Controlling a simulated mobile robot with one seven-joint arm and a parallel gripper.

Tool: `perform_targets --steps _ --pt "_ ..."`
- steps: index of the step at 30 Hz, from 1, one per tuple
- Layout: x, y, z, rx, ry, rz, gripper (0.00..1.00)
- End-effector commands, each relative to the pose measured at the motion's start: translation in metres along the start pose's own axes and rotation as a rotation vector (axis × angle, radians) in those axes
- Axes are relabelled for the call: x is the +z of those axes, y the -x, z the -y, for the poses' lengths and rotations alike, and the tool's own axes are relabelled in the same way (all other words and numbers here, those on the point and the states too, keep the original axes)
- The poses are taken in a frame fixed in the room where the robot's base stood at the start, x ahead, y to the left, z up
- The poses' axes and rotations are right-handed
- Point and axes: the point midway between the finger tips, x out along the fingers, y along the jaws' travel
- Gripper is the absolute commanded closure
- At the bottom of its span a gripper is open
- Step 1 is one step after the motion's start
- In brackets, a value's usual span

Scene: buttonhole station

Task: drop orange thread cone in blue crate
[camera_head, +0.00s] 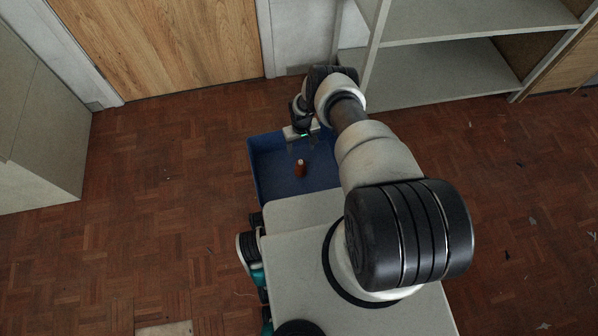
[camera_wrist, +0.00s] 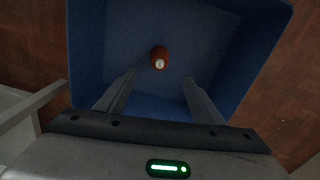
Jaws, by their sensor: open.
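The orange thread cone (camera_head: 300,169) is inside the blue crate (camera_head: 256,169) on the floor. In the wrist view the cone (camera_wrist: 160,58) shows from above, its pale tip toward the camera, with the crate's blue walls (camera_wrist: 88,50) around it. I cannot tell whether it touches the crate's bottom. My gripper (camera_wrist: 158,88) is open above the crate, its two fingers spread apart. The cone shows beyond the fingertips, and nothing shows between the fingers. In the head view my gripper (camera_head: 301,136) is over the crate's far side, its fingers hard to make out.
Grey shelves (camera_head: 450,70) stand behind and right of the crate. A wooden door (camera_head: 165,40) is at the back, and a pale cabinet (camera_head: 35,120) stands at the left. The parquet floor (camera_head: 170,220) left of the crate is mostly clear.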

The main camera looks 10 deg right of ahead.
Motion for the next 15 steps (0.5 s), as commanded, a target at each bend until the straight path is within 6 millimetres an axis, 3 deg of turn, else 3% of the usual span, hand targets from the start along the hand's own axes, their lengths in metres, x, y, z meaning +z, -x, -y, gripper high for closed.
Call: perform_targets --steps 15 --pt "-0.002 0.118 -0.001 0.002 0.001 -0.002 0.39"
